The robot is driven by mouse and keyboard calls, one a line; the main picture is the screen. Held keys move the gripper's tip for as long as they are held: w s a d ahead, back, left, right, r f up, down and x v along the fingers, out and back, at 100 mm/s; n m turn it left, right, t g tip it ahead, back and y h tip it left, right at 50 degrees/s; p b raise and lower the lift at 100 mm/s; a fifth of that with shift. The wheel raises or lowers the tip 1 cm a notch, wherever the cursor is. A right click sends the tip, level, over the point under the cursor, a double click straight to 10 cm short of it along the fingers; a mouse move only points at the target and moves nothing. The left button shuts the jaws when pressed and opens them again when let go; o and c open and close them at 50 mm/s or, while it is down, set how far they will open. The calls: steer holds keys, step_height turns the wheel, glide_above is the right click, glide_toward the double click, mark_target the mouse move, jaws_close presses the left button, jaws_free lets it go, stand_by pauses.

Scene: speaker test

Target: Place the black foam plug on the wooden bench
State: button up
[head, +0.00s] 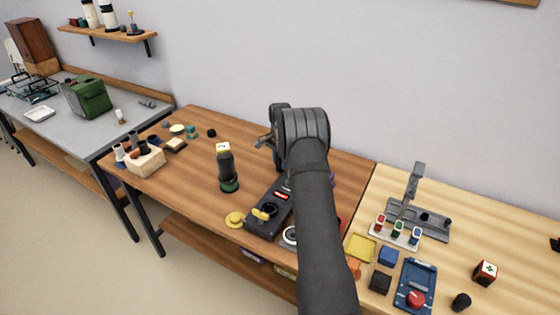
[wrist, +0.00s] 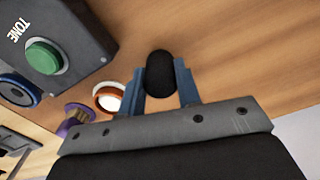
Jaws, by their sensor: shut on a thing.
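The black foam plug (wrist: 160,73) is a dark rounded piece between the two blue fingers of my gripper (wrist: 161,84) in the wrist view. The fingers are shut on it from both sides. The brown wooden bench (wrist: 225,45) lies behind the plug in that view. I cannot tell whether the plug touches the wood or is held above it. In the head view my arm reaches over the right part of the wooden bench (head: 190,208). My own arm hides the plug there.
A dark tester box (wrist: 60,30) marked TONE, with a green button, stands left of the plug. An orange-rimmed white ring (wrist: 108,98) and a purple spool (wrist: 75,118) lie near my gripper. A dark bottle-like speaker (head: 226,168) stands mid-bench. A lighter bench (head: 500,235) adjoins on the right.

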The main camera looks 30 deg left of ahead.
steer(key=o, duration=0.9)
step_height(320, 180, up, 12)
steer(key=shift+r, duration=0.1)
step_height(320, 180, down, 12)
steer(key=shift+r, duration=1.75)
